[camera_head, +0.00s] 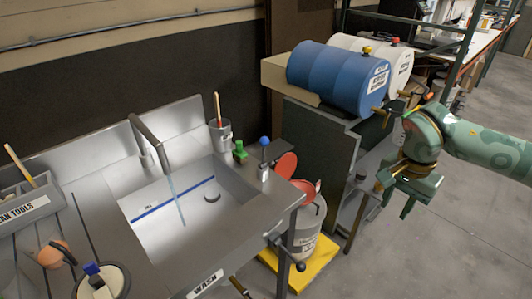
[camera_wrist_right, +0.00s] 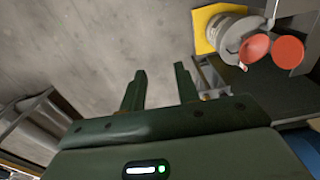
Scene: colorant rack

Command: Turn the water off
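The steel sink (camera_head: 185,212) is in the left half of the head view. Its bent faucet (camera_head: 150,138) stands at the back rim. A thin pale-blue stream of water (camera_head: 174,200) runs down into the basin. A blue-topped lever (camera_head: 264,155) stands on the right side of the sink counter, and a green knob (camera_head: 240,151) stands near it; I cannot tell which one works the water. My right gripper (camera_head: 395,197) is well to the right of the sink, touching nothing. In the wrist view its fingers (camera_wrist_right: 160,85) are apart and empty. My left gripper is not in view.
Red discs (camera_head: 287,165) and a grey can on a yellow base (camera_head: 318,262) stand right of the sink; the discs also show in the wrist view (camera_wrist_right: 273,50). A blue drum (camera_head: 335,78) and a white drum lie behind. Open floor (camera_head: 460,240) is at right.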

